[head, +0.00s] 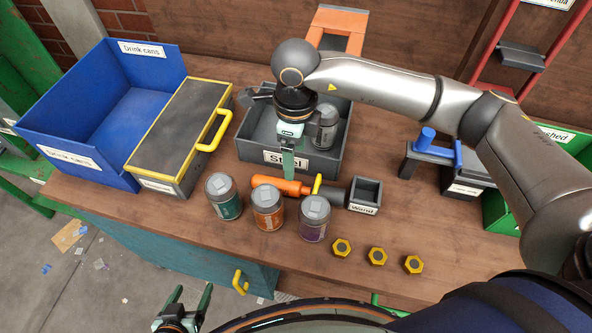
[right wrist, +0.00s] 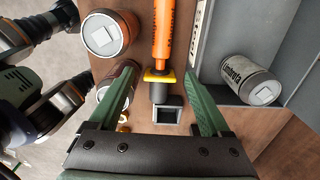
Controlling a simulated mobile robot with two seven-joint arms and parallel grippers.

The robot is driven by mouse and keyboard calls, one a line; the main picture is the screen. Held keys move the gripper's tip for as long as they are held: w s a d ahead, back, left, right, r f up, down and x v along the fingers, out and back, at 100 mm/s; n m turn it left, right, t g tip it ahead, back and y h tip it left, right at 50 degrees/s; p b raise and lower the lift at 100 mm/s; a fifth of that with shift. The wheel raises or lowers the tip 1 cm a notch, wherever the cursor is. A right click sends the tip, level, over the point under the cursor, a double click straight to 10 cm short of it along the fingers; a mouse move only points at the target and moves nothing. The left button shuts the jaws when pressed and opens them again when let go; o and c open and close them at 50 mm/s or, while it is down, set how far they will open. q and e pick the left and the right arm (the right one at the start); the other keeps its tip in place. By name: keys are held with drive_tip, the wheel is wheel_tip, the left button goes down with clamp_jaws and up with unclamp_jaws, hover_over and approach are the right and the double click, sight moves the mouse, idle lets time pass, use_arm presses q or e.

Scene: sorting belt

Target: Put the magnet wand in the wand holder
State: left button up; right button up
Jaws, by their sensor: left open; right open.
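The magnet wand (head: 282,186) lies on the bench in front of the steel bin, with an orange handle, yellow collar and dark end. The dark end points at the wand holder (head: 365,195), a small dark open box labelled "Wand"; I cannot tell whether they touch. My right gripper (head: 288,172) is open above the wand's handle side. In the right wrist view, the wand (right wrist: 162,40) and holder (right wrist: 166,114) appear between the open fingers of my right gripper (right wrist: 162,82), which hold nothing. My left gripper (head: 190,292) is open and empty at the bottom, off the bench's front.
Three cans (head: 224,196) stand before the wand. The grey steel bin (head: 245,150) holds a can (head: 325,128). A blue bin (head: 85,150) and yellow-edged case (head: 180,125) stand left. A blue-handled tool (head: 428,140) stands right.

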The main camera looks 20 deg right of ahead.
sight(293, 184)
drive_tip(key=f, duration=0.8)
drive_tip(key=shift+a+p, duration=0.35)
drive_tip(key=shift+p, duration=0.05)
drive_tip(key=f, duration=0.2)
drive_tip(key=f+p, duration=0.1)
drive_tip(key=f, duration=0.2)
drive_tip(key=shift+w+d+f, duration=0.2)
drive_tip(key=shift+f, duration=0.1)
clamp_jaws()
drive_tip(key=shift+r, duration=0.1)
